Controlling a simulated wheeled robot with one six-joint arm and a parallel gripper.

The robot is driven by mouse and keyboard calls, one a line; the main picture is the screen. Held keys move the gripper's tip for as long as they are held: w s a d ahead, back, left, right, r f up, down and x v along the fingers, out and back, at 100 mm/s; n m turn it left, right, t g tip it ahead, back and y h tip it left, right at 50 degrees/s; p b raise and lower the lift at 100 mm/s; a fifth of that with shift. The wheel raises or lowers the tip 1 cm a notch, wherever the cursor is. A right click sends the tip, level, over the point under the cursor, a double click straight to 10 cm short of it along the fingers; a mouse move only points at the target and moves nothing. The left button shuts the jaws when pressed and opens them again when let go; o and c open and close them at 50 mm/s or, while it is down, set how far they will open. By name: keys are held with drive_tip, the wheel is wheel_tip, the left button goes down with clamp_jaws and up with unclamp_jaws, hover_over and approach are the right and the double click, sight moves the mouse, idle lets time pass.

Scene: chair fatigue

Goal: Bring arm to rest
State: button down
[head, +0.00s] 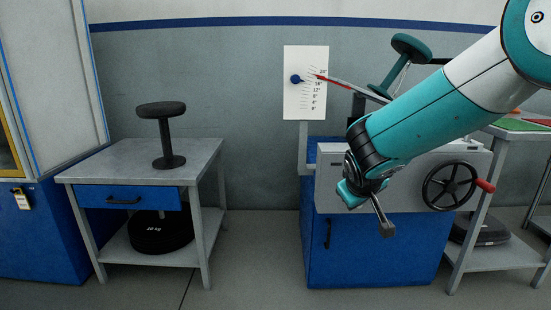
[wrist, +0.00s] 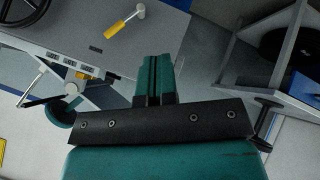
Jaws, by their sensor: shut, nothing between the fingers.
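My gripper (head: 353,194) hangs at the end of my teal arm, in front of the grey and blue test machine (head: 365,245) in the head view. In the wrist view its two teal fingers (wrist: 153,72) are pressed together with nothing between them. My arm reaches in from the upper right and bends down at the wrist. The fingers appear clear of the machine's front, though the exact gap cannot be told. My arm hides part of the machine's top and front.
A handwheel with a red handle (head: 450,187) is on the machine's front. A teal-seated stool (head: 411,47) is behind my arm. A black stool (head: 161,130) stands on the left table (head: 105,165). Floor between the table and machine is clear.

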drive_tip(key=s+a+r+n+g+y, duration=0.1)
drive_tip(key=s+a+g+y, duration=0.15)
drive_tip(key=s, duration=0.95)
drive_tip(key=s+a+r+n+g+y, duration=0.1)
drive_tip(key=s+r+g+y, duration=0.15)
drive_tip(key=s, duration=0.85)
drive_tip(key=s+a+r+g+y, duration=0.1)
drive_tip(key=s+a+g+y, duration=0.15)
drive_tip(key=s, duration=0.95)
wheel_tip(320, 180, up, 34)
drive_tip(key=p, duration=3.4)
drive_tip(key=shift+w+g, duration=0.2)
drive_tip(key=shift+g, duration=0.25)
